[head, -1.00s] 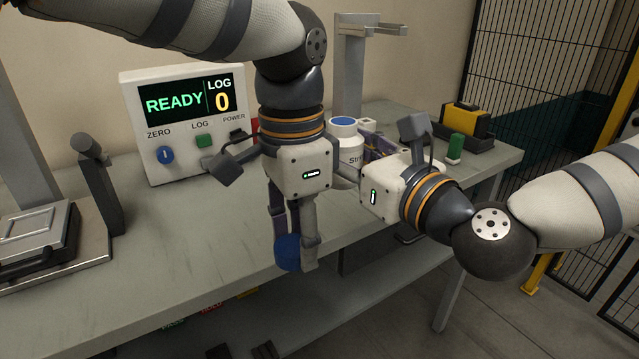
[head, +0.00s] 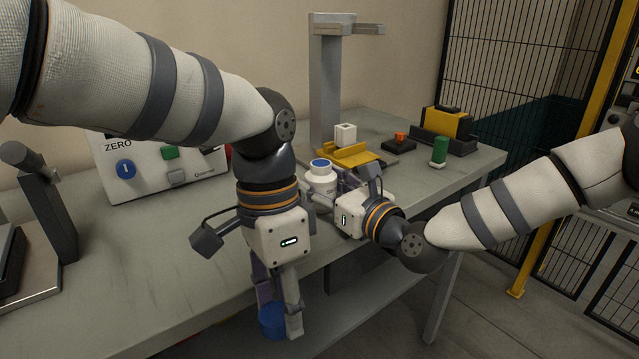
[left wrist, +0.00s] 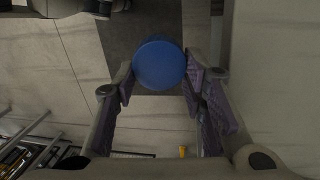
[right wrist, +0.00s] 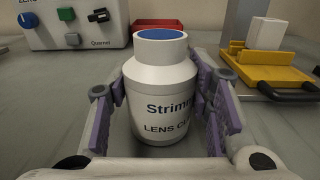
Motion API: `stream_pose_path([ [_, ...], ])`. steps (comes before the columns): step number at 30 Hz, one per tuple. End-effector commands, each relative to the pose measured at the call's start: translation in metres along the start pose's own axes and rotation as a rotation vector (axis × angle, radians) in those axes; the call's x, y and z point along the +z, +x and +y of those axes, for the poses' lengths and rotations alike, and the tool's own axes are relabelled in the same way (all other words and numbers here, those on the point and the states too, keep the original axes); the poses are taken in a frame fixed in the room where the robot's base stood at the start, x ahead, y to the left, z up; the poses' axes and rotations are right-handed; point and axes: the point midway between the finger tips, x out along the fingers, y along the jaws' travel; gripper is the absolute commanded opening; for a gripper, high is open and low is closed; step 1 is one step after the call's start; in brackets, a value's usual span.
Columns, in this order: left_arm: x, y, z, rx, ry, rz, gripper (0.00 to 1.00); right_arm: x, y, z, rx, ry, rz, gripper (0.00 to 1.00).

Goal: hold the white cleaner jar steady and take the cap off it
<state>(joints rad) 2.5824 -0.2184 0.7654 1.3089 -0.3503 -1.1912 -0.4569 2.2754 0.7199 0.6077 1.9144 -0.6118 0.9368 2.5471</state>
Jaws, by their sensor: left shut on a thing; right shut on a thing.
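The white cleaner jar (head: 322,184) is near the front of the bench. In the right wrist view the jar (right wrist: 160,90) looks upright, with dark lettering and a blue disc inside its white neck rim. My right gripper (right wrist: 163,95) is shut on the jar's sides; I cannot tell whether the jar's base touches the bench. The blue cap (head: 271,321) is apart from the jar, low and to its left in the head view. My left gripper (left wrist: 160,72) is shut on the cap (left wrist: 160,63), pointing down in front of the bench edge, with floor beneath.
A yellow fixture (head: 345,153) with a white block stands behind the jar beside a grey post (head: 325,85). A green cylinder (head: 440,151) and a yellow-black device (head: 456,125) are at right. A control box (head: 150,165) is left. The left bench top (head: 130,250) is mostly clear.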

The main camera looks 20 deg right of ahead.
Motion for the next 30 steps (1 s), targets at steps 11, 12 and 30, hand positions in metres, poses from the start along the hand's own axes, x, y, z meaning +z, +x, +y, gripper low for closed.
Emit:
stream_pose_path([
  [11,0.0,0.004,-0.001,0.006,0.0,-0.002,0.05,-0.003,0.0,0.0,0.0,0.0,0.0,0.48],
  [12,0.0,0.004,-0.001,0.005,0.0,-0.001,0.05,-0.002,0.0,0.0,0.0,-0.001,-0.001,0.57],
  [30,0.0,-0.01,0.002,-0.016,0.0,0.004,0.05,0.005,-0.029,0.0,-0.001,0.002,-0.004,0.66],
])
